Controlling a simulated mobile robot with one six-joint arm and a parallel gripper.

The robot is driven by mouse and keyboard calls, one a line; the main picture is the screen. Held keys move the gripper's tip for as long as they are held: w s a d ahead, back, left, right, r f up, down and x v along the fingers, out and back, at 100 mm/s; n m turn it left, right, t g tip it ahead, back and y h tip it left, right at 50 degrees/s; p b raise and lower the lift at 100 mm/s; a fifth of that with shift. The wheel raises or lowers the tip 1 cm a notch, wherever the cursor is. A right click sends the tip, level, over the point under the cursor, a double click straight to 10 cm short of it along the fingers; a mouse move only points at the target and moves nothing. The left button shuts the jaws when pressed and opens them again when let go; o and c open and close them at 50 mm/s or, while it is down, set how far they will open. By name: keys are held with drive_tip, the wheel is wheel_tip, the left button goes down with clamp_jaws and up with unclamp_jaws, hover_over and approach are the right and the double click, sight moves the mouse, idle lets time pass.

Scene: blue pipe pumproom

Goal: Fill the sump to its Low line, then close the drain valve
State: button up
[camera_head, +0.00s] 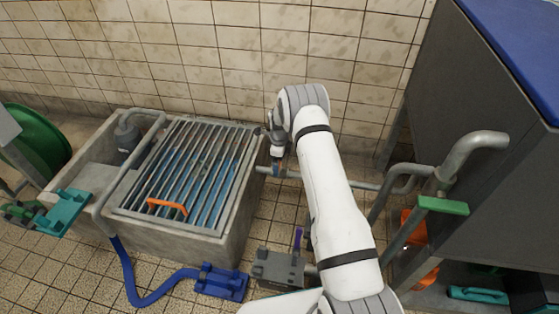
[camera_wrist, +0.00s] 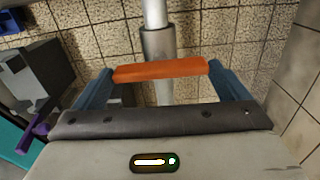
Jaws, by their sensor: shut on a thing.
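The sump (camera_head: 185,243) is a concrete basin at left in the head view, covered by a metal grate (camera_head: 232,133). Bluish water shows between the bars; its level and the Low line cannot be read. A grey drain pipe (camera_head: 340,185) leaves the sump's right side. My gripper (camera_head: 277,170) is low over this pipe beside the sump. In the wrist view its blue fingers stand at both ends of an orange valve handle (camera_wrist: 160,70) and are shut on it. The handle lies across the pipe (camera_wrist: 158,45). My arm hides part of the pipe in the head view.
An orange grate handle (camera_head: 167,207) sits at the grate's front. A blue hose (camera_head: 130,285) runs from the sump to a blue floor fitting (camera_head: 222,282). A grey pedal-like block (camera_head: 278,268) stands nearby. A dark cabinet (camera_head: 450,110) and bent pipes stand at right; a tiled wall is behind.

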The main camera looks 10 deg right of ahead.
drive_tip(key=o, duration=0.6)
drive_tip(key=shift+r, duration=0.1)
wheel_tip(320, 180, up, 8)
drive_tip(key=p, duration=0.2)
drive_tip(key=shift+f+p, duration=0.2)
drive_tip(key=shift+p, duration=0.1)
